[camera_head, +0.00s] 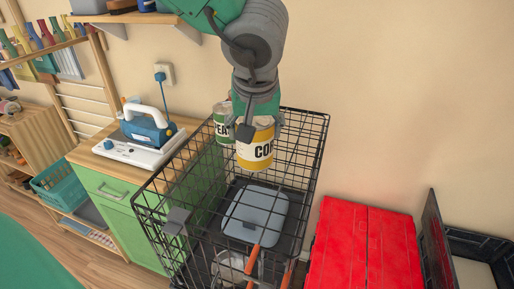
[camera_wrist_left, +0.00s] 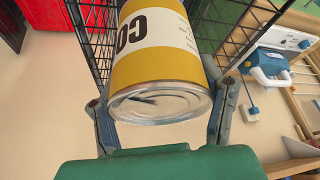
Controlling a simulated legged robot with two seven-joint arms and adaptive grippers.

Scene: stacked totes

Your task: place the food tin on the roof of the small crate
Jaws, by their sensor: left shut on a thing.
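My left gripper (camera_head: 261,124) reaches down from the top and is shut on a yellow food tin (camera_head: 254,152) with a white band lettered "CO". The tin is about upright in the head view, over the black wire crate (camera_head: 160,208). In the left wrist view the tin (camera_wrist_left: 160,60) sits between the two fingers (camera_wrist_left: 163,105), its silver end facing the camera. A green tin (camera_head: 223,124) lettered "PEA" stands just left of it, partly hidden; I cannot tell what it rests on. My right gripper is not in view.
A grey-blue lidded box (camera_head: 255,214) and orange-handled items (camera_head: 251,262) are inside the wire crate. A red crate (camera_head: 365,245) and a black open bin (camera_head: 475,245) stand to the right. A green cabinet (camera_head: 125,215) with a blue-white device (camera_head: 147,130) stands left.

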